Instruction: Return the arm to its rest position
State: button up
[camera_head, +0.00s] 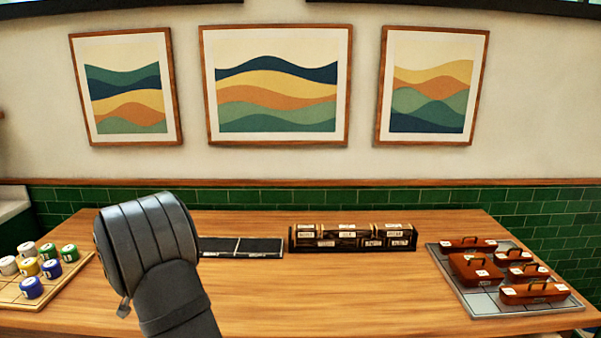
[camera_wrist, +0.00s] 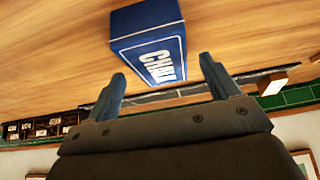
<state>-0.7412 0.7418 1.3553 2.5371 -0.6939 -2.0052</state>
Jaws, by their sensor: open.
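My arm (camera_head: 150,250) stands at the left front of the table in the head view, and my gripper's fingers are hidden behind it there. In the wrist view my gripper (camera_wrist: 162,68) is open, with its two blue-grey fingers spread apart and nothing held between them. A blue box with white lettering (camera_wrist: 148,30) stands on the table just beyond the fingertips, apart from them as far as I can tell. The box does not show in the head view.
The wooden table (camera_head: 340,290) is clear at centre front. A dark flat tray (camera_head: 242,254) and a dark labelled rack (camera_head: 352,246) lie toward the back. A grey tray (camera_head: 462,302) with several red-brown cases is right; a wooden tray (camera_head: 60,293) with several small jars is left.

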jog(key=v, duration=0.8)
jog(key=x, duration=1.2)
jog(key=shift+d, duration=0.1)
notch_tip(320, 180, up, 4)
jog(key=shift+r, duration=0.25)
jog(key=d+r, duration=0.7)
jog(key=d, duration=0.5)
jog(key=s+d+f+m+h, duration=0.1)
jog(key=s+d+f+m, duration=0.1)
jog(key=d, duration=1.2)
jog(key=s+d+f+m+g+h, duration=0.1)
jog(key=d+f+m, duration=0.2)
jog(key=d, duration=1.2)
jog(key=s+d+f+m+g+h, duration=0.1)
jog(key=s+d+f+m+h, duration=0.1)
jog(key=d, duration=1.2)
jog(key=shift+s+d+f+m, duration=0.15)
jog(key=shift+f+m, duration=0.25)
jog(key=shift+s+d+f+m, duration=0.1)
jog(key=shift+s+f+m, duration=0.1)
jog(key=shift+f+m, duration=0.2)
jog(key=shift+s+d+f, duration=0.1)
jog(key=shift+s+d, duration=0.3)
jog(key=shift+d, duration=0.35)
